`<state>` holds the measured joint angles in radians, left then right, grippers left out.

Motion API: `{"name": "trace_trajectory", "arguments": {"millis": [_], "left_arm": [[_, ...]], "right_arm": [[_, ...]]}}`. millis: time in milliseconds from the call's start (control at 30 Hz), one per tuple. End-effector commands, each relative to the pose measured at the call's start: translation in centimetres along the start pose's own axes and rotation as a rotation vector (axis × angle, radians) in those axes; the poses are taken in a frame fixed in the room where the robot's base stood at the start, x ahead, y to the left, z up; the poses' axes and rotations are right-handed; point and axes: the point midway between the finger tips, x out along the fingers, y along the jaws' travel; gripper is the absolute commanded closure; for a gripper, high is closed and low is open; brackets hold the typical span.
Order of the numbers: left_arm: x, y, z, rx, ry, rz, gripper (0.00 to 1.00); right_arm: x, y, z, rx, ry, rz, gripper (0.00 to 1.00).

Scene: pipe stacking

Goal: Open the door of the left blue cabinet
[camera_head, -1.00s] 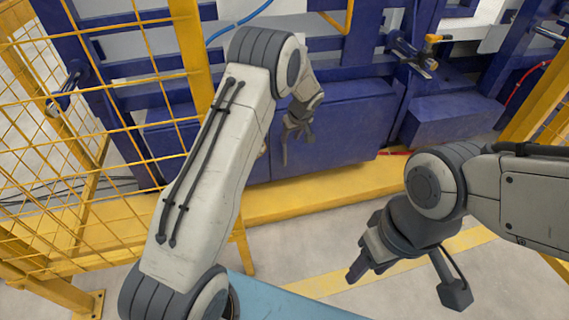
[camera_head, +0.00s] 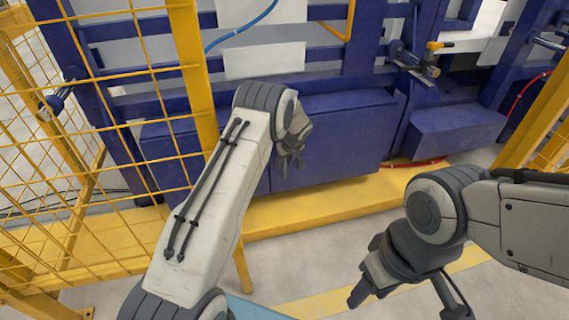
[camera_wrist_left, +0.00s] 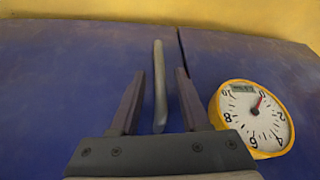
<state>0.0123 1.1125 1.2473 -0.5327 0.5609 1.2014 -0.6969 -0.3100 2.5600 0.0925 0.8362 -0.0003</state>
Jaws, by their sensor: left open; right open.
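The blue cabinet (camera_head: 335,140) is a low, wide box on the yellow base beam, in the middle of the head view. My left gripper (camera_head: 291,163) is in front of it, fingers pointing down in the picture. In the left wrist view, the blue door surface (camera_wrist_left: 60,95) fills the background, with a dark seam beside a slim grey handle (camera_wrist_left: 159,85). My left gripper (camera_wrist_left: 159,73) is open, with the handle showing between its fingers; whether they touch it cannot be told. My right gripper (camera_head: 368,290) is open and empty over the floor, away from the cabinet.
A round yellow-rimmed gauge (camera_wrist_left: 252,118) sits right of the left gripper in the wrist view. A yellow mesh fence (camera_head: 100,130) stands at left. Another blue box (camera_head: 455,132) is at right. Grey floor lies in front of the yellow beam (camera_head: 320,200).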

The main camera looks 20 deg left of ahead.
Motion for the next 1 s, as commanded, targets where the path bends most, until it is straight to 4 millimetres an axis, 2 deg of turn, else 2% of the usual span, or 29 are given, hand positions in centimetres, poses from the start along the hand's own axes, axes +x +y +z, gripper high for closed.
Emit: {"name": "trace_trajectory", "arguments": {"millis": [67, 100, 167, 200, 233, 1000], "left_arm": [[-0.03, 0.0, 0.0, 0.0, 0.0, 0.0, 0.54], [-0.03, 0.0, 0.0, 0.0, 0.0, 0.0, 0.58], [-0.03, 0.0, 0.01, 0.0, 0.0, 0.0, 0.81], [-0.03, 0.0, 0.01, 0.0, 0.0, 0.0, 0.96], [-0.03, 0.0, 0.01, 0.0, 0.0, 0.0, 1.0], [-0.05, 0.01, 0.02, 0.0, 0.0, 0.0, 1.0]], "right_arm": [[-0.02, 0.0, 0.0, 0.0, 0.0, 0.0, 0.5], [-0.02, 0.0, 0.0, 0.0, 0.0, 0.0, 0.5], [-0.02, 0.0, 0.0, 0.0, 0.0, 0.0, 0.5], [-0.02, 0.0, 0.0, 0.0, 0.0, 0.0, 0.5], [-0.02, 0.0, 0.0, 0.0, 0.0, 0.0, 0.5], [-0.02, 0.0, 0.0, 0.0, 0.0, 0.0, 0.5]]}}
